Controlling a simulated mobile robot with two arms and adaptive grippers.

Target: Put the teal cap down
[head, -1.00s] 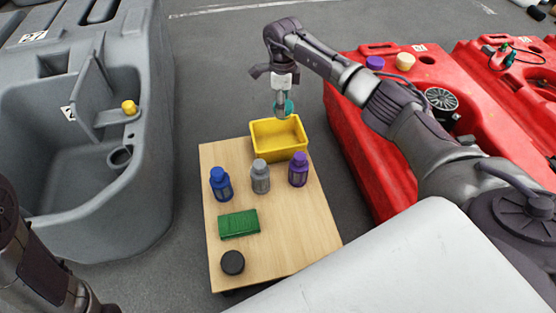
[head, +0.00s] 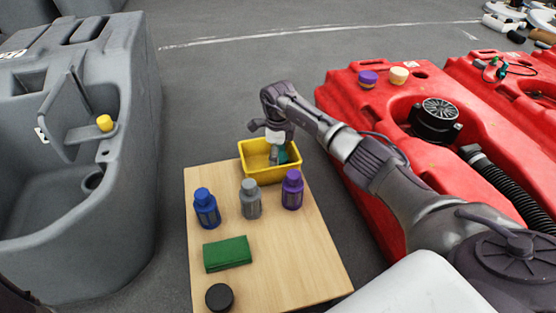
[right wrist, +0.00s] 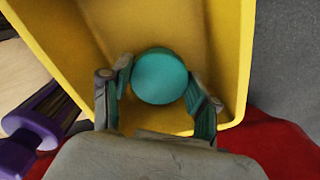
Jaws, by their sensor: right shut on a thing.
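The teal cap (right wrist: 160,76) is round and sits between the fingers of my right gripper (right wrist: 160,90), which is shut on it. In the right wrist view the cap is inside the outline of the yellow bin (right wrist: 222,60); I cannot tell whether it touches the bin floor. In the head view my right gripper (head: 277,155) reaches down into the yellow bin (head: 262,179) at the far end of the wooden table, and a bit of the teal cap (head: 283,156) shows beside the fingers. My left gripper is not in view.
On the wooden table (head: 280,255) stand a blue bottle (head: 206,209), a grey bottle (head: 250,200) and a purple bottle (head: 292,190), close in front of the bin. A green block (head: 227,254) and a black disc (head: 219,297) lie nearer. A red tank (head: 345,120) is at the right, a grey tank (head: 135,150) at the left.

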